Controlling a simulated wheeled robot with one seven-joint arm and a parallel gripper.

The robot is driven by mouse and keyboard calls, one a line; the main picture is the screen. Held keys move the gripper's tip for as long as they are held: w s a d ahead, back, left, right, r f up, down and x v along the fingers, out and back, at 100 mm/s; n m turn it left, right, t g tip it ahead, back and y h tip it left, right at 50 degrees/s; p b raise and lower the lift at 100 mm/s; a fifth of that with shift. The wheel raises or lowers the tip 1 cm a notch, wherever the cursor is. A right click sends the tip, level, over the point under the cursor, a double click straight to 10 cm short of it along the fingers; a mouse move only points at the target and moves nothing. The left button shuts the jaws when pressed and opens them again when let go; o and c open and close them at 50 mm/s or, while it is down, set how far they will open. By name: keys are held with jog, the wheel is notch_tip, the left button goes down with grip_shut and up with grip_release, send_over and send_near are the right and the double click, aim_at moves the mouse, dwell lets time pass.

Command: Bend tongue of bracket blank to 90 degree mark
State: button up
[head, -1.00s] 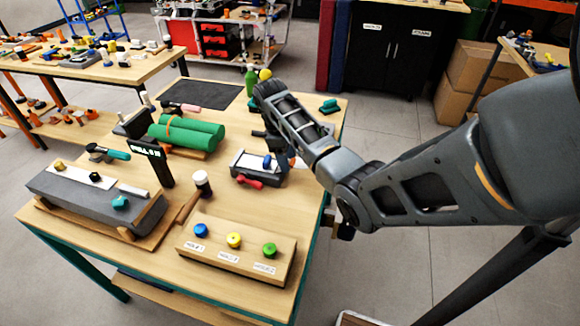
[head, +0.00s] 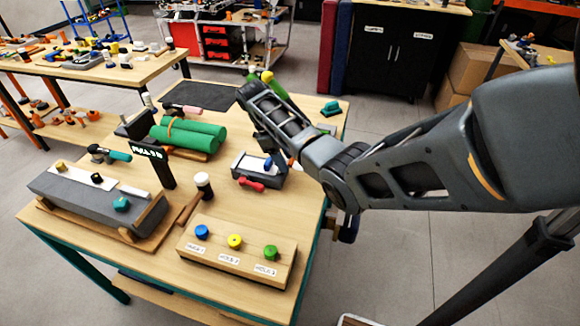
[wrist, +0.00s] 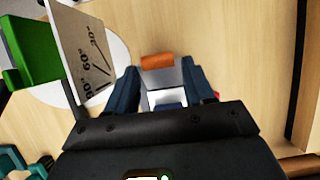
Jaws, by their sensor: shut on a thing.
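In the wrist view my gripper (wrist: 160,70) has its two blue fingers closed around a grey metal strip (wrist: 161,78) with an orange end. The strip looks like the tongue of the bracket blank; the rest of the blank is hidden by my gripper. Left of the fingers stands a grey angle plate (wrist: 88,52) with 30, 60 and 90 degree marks. It is beside the strip and apart from the orange end. I cannot read the tongue's angle against the 90 mark.
A green block (wrist: 30,52) adjoins the angle plate. On the bench in the head view are a grey tray (head: 262,172), green rolls (head: 188,135), a block with coloured knobs (head: 238,262) and a long grey block (head: 90,200).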

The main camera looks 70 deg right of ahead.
jog(key=shift+w, duration=0.1)
jog(key=shift+w+a+r+g, duration=0.15)
jog(key=shift+w+g, duration=0.4)
jog(key=shift+g, duration=0.65)
jog(key=shift+w+g, duration=0.3)
jog(key=shift+g, duration=0.2)
jog(key=shift+w+b, duration=0.1)
jog(key=shift+b, duration=0.35)
jog(key=shift+w+g+b, duration=0.2)
jog(key=shift+g+b, duration=0.25)
jog(key=shift+g, duration=0.15)
jog(key=shift+w+g+h+b, duration=0.4)
jog(key=shift+g+b, duration=0.4)
jog(key=shift+b, duration=1.45)
